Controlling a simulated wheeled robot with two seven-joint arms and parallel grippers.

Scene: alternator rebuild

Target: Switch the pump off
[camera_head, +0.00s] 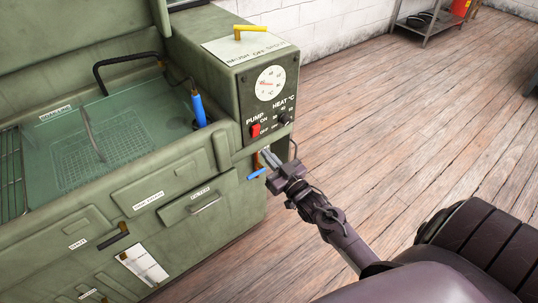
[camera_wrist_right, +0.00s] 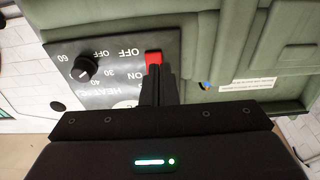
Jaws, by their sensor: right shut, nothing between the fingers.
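The pump switch (camera_head: 256,130) is a red rocker on the dark control panel of the green washing tank, under the PUMP label, with ON above and OFF below. It also shows as a red block in the right wrist view (camera_wrist_right: 153,58), beside the upside-down OFF label. My right gripper (camera_head: 265,156) is shut and empty, just below and in front of the panel. In the right wrist view, its fingertips (camera_wrist_right: 154,72) overlap the switch's near part; I cannot tell whether they touch it. The switch's tilt is unclear. My left gripper is not in view.
A black heat knob (camera_head: 285,118) and round white gauge (camera_head: 270,83) sit close by on the panel. The green tank (camera_head: 165,180) holds a blue-handled brush (camera_head: 198,108) and black hose (camera_head: 115,62). A blue lever (camera_head: 256,174) sits below the gripper. Wooden floor is open at right.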

